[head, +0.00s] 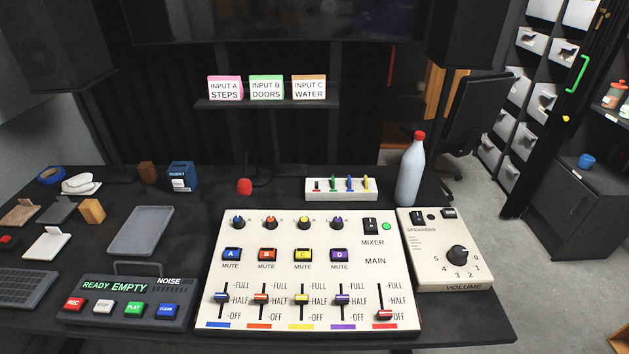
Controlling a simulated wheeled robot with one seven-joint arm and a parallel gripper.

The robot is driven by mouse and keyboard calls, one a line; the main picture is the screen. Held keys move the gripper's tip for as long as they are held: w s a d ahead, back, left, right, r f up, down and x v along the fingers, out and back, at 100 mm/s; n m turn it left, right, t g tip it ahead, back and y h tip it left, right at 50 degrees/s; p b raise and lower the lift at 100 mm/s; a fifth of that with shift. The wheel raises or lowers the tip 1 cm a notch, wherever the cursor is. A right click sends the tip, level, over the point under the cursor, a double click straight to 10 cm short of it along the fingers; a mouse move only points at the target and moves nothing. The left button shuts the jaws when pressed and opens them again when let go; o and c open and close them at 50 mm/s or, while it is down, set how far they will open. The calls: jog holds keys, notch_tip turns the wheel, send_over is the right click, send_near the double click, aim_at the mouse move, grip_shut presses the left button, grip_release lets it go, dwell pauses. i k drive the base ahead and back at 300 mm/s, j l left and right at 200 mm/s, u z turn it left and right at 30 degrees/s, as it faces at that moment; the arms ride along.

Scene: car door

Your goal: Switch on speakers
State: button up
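The speakers unit (472,272) is a cream box at the right end of the table, with the word SPEAKERS near its top left. A small dark rocker switch (418,217) sits above that word. A small dark round spot (432,215) is beside the switch, and no lit colour shows on it. Another small dark-and-white part (449,213) is at the top right. A black volume knob (458,255) is lower on the box, with numbers 0 to 5 around it. My gripper is not in view.
A tall bottle with a red cap (410,170) stands behind the unit. Floor shows at right.

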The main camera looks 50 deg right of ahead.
aim_at(418, 216)
jog(key=z, duration=1.4)
